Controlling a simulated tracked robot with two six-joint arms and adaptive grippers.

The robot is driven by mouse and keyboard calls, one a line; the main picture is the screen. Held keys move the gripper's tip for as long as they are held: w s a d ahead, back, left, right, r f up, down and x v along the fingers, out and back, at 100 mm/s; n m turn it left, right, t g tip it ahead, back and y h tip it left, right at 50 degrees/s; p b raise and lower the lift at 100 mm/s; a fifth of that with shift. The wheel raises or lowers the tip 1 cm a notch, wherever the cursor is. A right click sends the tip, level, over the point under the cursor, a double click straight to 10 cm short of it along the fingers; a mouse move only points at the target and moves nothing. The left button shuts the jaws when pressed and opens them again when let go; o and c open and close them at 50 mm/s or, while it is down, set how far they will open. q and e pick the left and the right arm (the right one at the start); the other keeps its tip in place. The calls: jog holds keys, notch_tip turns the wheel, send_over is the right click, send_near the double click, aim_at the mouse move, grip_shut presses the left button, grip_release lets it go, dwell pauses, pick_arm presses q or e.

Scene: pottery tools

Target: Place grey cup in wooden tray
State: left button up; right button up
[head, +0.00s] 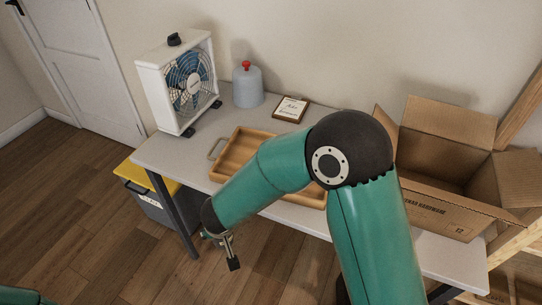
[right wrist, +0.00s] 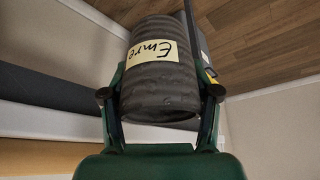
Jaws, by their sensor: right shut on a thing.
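In the right wrist view, a dark grey ribbed cup (right wrist: 160,90) with a pale yellow label reading "Emre" sits between the two fingers of my right gripper (right wrist: 160,95), which is shut on it. In the head view, my right gripper (head: 231,254) hangs in front of the table's front edge, over the floor; I cannot make out the cup there. The wooden tray (head: 233,156) lies on the table, with a metal handle at its left end; my right arm hides much of its middle. My left gripper is out of view.
On the white table (head: 165,152) stand a box fan (head: 187,85), a grey jug with a red cap (head: 247,87), a small framed card (head: 291,108) and an open cardboard box (head: 440,190) at the right. A grey bin with a yellow lid (head: 150,195) stands on the floor below.

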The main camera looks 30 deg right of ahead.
jog(key=shift+w+d, duration=0.1)
jog(key=shift+w, duration=0.05)
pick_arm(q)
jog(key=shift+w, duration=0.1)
pick_arm(e)
jog(key=shift+r, duration=0.1)
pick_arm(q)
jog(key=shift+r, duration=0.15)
pick_arm(e)
jog(key=shift+r, duration=0.1)
